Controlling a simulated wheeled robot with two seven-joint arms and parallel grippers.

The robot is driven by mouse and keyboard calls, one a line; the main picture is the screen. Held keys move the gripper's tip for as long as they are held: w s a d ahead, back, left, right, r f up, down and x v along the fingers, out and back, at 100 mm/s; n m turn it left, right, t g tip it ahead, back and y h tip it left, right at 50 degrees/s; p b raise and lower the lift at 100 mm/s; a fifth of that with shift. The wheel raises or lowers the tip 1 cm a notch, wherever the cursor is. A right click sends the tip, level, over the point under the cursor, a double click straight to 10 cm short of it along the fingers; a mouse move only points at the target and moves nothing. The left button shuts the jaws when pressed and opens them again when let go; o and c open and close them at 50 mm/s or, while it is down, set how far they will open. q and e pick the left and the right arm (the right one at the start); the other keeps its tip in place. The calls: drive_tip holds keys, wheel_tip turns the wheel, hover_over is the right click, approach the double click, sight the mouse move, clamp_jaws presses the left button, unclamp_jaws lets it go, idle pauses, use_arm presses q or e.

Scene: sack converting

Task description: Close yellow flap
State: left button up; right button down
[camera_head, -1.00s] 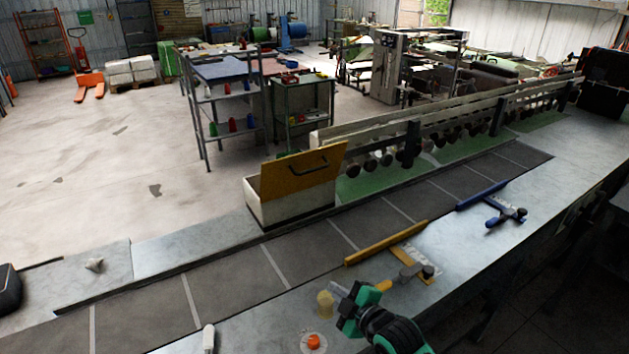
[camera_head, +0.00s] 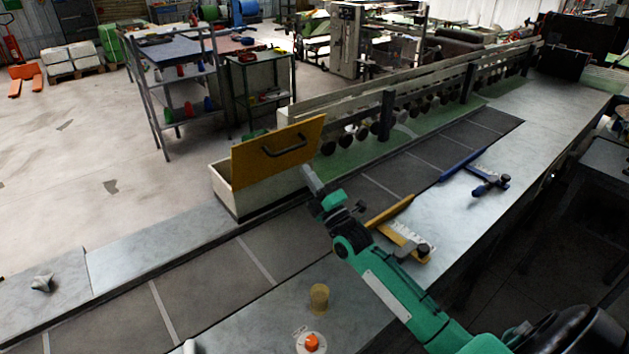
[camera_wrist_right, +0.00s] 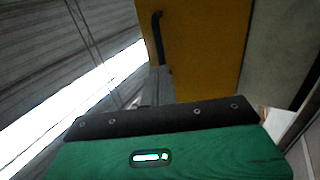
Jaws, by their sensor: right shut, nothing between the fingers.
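The yellow flap (camera_head: 262,163) with a black handle (camera_head: 288,146) stands raised, slightly tilted, over the pale open-topped box (camera_head: 265,199) beside the conveyor. My right gripper (camera_head: 312,180) is shut and empty, at the flap's lower right edge in the head view. Whether it touches the flap cannot be told. In the right wrist view, the yellow flap (camera_wrist_right: 206,50) and its handle (camera_wrist_right: 157,40) fill the upper middle. The grey fingers of my right gripper (camera_wrist_right: 158,82) point up at the flap, near the handle's lower end. My left gripper is not in view.
The dark conveyor (camera_head: 215,275) runs past the box. A yellow-edged guide (camera_head: 390,212) lies right of my forearm, and a blue one (camera_head: 462,165) farther along. An orange button (camera_head: 311,342) and a yellowish cylinder (camera_head: 319,297) are near the front edge.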

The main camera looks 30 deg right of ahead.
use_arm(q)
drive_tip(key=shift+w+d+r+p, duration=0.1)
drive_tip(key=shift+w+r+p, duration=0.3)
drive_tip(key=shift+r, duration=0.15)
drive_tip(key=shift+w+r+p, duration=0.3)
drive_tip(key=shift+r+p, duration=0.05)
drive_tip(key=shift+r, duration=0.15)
use_arm(e)
drive_tip(key=shift+x, duration=2.5)
drive_tip(key=shift+w, duration=0.15)
